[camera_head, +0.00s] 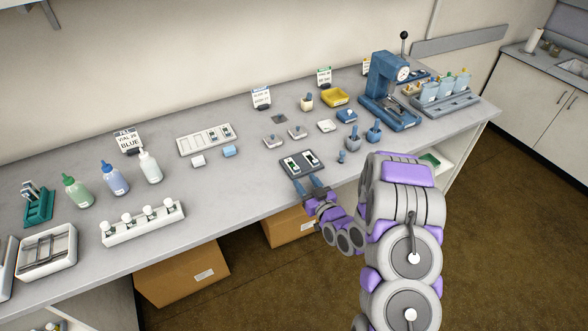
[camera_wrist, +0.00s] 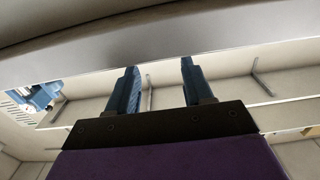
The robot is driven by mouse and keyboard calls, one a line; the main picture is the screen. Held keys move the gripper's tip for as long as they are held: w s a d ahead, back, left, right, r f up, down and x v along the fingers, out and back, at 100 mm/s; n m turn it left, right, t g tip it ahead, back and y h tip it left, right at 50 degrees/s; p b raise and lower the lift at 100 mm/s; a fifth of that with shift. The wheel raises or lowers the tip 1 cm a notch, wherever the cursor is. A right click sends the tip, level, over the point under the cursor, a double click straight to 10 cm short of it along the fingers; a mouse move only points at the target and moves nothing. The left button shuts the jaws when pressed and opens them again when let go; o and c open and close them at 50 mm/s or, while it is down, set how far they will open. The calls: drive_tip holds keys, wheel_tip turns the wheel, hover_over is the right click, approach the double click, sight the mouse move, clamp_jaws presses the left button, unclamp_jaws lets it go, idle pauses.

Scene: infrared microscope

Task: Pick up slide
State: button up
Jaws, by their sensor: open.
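A small dark tray (camera_head: 301,174) lies near the front edge of the bench and holds small pale pieces that look like slides; one slide (camera_head: 292,165) lies on its left side and another (camera_head: 308,158) on its right. My gripper (camera_head: 309,181) is at the bench's front edge, just in front of the tray, with its two blue fingers apart and pointing toward it. I cannot tell whether the fingertips touch the tray. In the wrist view the open fingers (camera_wrist: 160,78) have nothing between them, and no slide shows there.
A white slide holder (camera_head: 189,147) lies behind and to the left. A blue press-like instrument (camera_head: 385,95) stands at the back right. Bottles and a white rack (camera_head: 143,225) are on the left. The bench between rack and tray is clear.

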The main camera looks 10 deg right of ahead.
sight(298, 170)
drive_tip(key=shift+a+x, duration=0.2)
drive_tip(key=shift+x, duration=0.9)
drive_tip(key=w, duration=0.1)
drive_tip(key=w+b, duration=0.1)
drive_tip(key=w, duration=0.2)
drive_tip(key=shift+a+f+b, duration=0.15)
drive_tip(key=shift+f+b, duration=0.15)
drive_tip(key=shift+b, duration=0.05)
drive_tip(key=shift+w+a+r, duration=0.1)
drive_tip(key=shift+w, duration=0.35)
drive_tip(key=shift+c, duration=0.5)
clamp_jaws()
